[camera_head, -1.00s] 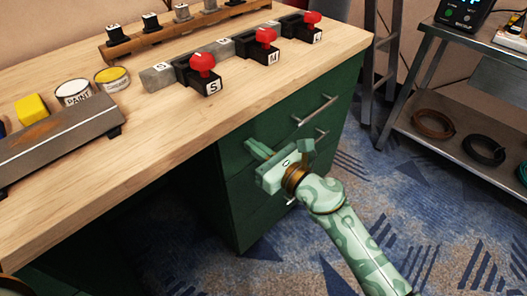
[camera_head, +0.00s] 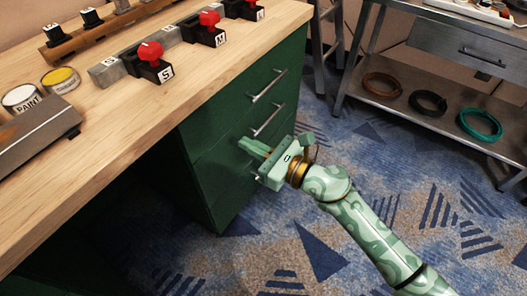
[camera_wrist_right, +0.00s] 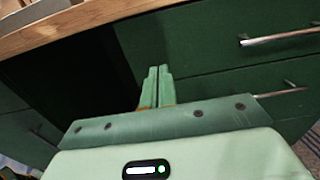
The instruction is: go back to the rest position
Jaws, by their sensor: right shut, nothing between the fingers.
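My right gripper (camera_head: 254,146) is in front of the green drawer cabinet (camera_head: 205,150), below the edge of the wooden bench top. It is shut and empty. In the right wrist view its two fingers (camera_wrist_right: 158,84) lie side by side with nothing between them, pointing toward the cabinet and the dark gap beside it. I cannot tell whether the fingers touch the cabinet. My left gripper is not in view.
The wooden bench (camera_head: 120,130) carries several red-knobbed blocks (camera_head: 150,60), a paint can (camera_head: 22,98), a yellow can (camera_head: 62,80) and a metal plate (camera_head: 35,130). A metal shelf (camera_head: 440,115) with coiled cables stands at right. Patterned carpet (camera_head: 270,240) is open floor.

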